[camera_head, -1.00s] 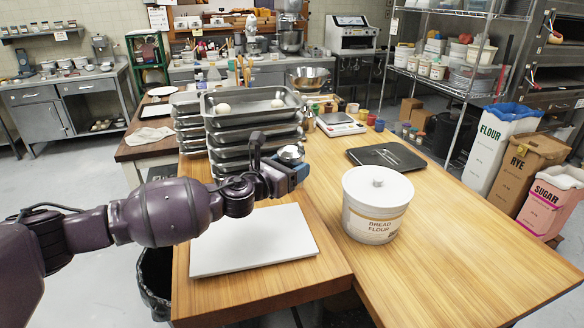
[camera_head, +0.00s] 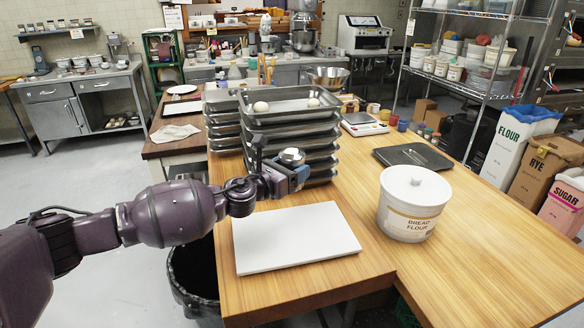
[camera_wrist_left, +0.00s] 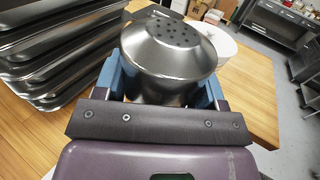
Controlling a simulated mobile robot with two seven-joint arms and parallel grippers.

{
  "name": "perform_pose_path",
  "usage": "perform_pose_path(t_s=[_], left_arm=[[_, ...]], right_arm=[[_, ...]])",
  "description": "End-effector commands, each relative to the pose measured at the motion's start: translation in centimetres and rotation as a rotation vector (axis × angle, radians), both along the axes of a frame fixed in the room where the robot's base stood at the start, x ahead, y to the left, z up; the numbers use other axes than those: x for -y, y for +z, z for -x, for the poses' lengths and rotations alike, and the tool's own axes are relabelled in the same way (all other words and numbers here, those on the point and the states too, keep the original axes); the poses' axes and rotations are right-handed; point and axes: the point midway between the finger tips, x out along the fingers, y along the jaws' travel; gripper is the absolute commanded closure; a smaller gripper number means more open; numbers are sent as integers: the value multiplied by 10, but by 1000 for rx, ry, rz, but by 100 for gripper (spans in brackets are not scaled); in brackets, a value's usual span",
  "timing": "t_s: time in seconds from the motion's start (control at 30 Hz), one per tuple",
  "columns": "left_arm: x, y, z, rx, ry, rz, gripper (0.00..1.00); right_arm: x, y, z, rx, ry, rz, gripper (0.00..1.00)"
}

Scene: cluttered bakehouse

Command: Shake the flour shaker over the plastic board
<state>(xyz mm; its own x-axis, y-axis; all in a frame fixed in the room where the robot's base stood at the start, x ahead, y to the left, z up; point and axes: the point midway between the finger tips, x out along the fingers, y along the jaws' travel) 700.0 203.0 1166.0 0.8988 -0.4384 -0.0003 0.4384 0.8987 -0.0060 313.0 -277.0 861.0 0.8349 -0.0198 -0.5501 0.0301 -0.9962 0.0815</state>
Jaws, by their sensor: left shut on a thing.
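The flour shaker (camera_wrist_left: 172,52) is a metal can with a domed, perforated lid. In the wrist view it sits between the two blue fingers of my left gripper (camera_wrist_left: 170,82), which is shut on it. In the head view only the shaker's silvery top (camera_head: 291,156) shows at my left gripper (camera_head: 288,176); the rest is hidden by the fingers. The plastic board (camera_head: 294,238) is a flat white slab on the wooden table. My left gripper holds the shaker above the board's far edge, in front of the stacked trays. My right gripper is not in view.
Stacked metal trays (camera_head: 290,118) with dough balls on top stand just behind the gripper. A white bread flour tub (camera_head: 412,204) stands right of the board. A dark tray (camera_head: 412,156) and a scale (camera_head: 364,124) lie farther back. The table's right front is clear.

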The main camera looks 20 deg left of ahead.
Motion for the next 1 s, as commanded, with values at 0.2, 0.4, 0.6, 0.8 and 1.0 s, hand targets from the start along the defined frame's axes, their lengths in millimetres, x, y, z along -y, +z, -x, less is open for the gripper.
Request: perform_pose_path(t_s=[0.2,0.4,0.6,0.8,1.0], left_arm=[[8,-12,4,-76,-9,158,66],[19,-33,9,-224,-9,456,66],[31,-53,15,-390,-8,789,66],[35,-74,17,-536,-7,1084,66],[39,-97,19,-690,-5,1391,66]], right_arm=[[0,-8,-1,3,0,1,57],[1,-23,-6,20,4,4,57],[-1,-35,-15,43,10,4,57],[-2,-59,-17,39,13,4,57],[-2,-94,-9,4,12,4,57]])
